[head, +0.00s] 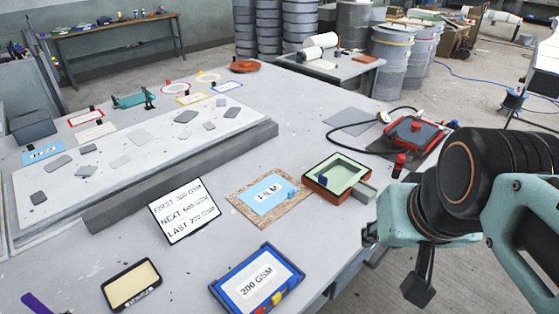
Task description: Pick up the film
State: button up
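The film is a light blue sheet (262,199) with a white "FILM" label. It lies flat on a brown, wood-coloured board (244,215) in the middle of the grey table. My gripper (394,262) is at the right, beyond the table's right edge, with its dark fingers apart and nothing seen between them. It is well to the right of the film and not touching it.
A green-lined tray (344,170) stands just right of the film. A "200 GSM" blue tray (257,279), a text sign (184,210) and a yellow-faced black tray (131,285) are nearby. A red device (415,134) with a cable sits further back.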

aim_at(264, 196)
jog(key=i+l+u, duration=0.1)
jog(key=u, duration=0.3)
jog(key=l+u, duration=0.1)
jog(key=u, duration=0.25)
jog(key=i+l+u, duration=0.1)
jog(key=u, duration=0.3)
jog(key=i+l+u, duration=0.2)
jog(key=l, duration=0.2)
jog(key=l+u, duration=0.2)
jog(key=l, duration=0.15)
